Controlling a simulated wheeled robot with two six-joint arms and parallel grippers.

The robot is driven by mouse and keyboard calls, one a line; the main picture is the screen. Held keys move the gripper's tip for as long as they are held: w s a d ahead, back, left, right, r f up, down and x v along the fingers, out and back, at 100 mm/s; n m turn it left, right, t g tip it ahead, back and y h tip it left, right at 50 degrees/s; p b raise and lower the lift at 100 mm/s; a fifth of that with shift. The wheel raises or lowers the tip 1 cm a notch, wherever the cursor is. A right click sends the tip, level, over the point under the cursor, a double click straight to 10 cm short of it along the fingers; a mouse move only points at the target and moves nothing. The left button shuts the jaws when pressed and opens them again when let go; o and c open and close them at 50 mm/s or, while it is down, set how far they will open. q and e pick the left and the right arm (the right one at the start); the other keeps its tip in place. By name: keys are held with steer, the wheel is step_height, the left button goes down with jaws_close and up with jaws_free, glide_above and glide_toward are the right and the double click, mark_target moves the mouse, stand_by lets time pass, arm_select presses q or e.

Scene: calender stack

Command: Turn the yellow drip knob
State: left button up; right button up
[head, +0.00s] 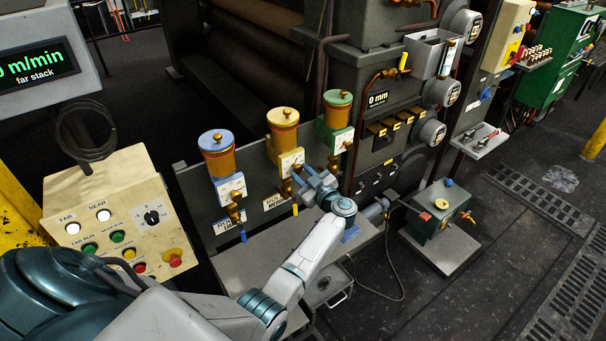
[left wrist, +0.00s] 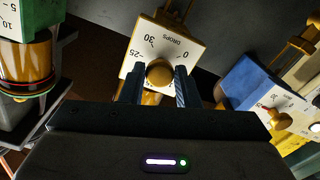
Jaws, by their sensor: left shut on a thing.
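The yellow drip lubricator (head: 283,130) stands in the middle of a row of three, with a white drops dial plate (head: 290,161) below its cup. In the left wrist view the round brass-yellow drip knob (left wrist: 159,73) sits at the edge of this dial plate (left wrist: 168,45), which appears upside down. My left gripper (head: 305,184) reaches the front of the yellow unit. In the left wrist view its two dark fingers (left wrist: 159,80) are on either side of the knob, closed on it. In the head view the gripper hides the knob. My right gripper is not in view.
The blue lubricator (head: 217,155) stands left of the yellow one and the green lubricator (head: 337,112) right of it, both close by. A grey shelf (head: 245,275) lies below. A beige button panel (head: 120,215) is at left. A small green box (head: 440,212) stands at right.

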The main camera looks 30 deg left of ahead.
arm_select(q)
steer(key=m, duration=0.6)
steer(key=shift+s+m, duration=0.1)
steer(key=shift+m, duration=0.2)
steer(key=m, duration=0.6)
stand_by(0.4)
steer(key=o, duration=0.9)
steer(key=shift+a, duration=0.1)
steer(key=shift+o, duration=0.2)
steer(key=b+v, duration=0.3)
steer(key=v, duration=0.7)
steer(key=shift+s+d+b, duration=0.2)
steer(key=shift+d+b, duration=0.15)
steer(key=shift+b, duration=0.05)
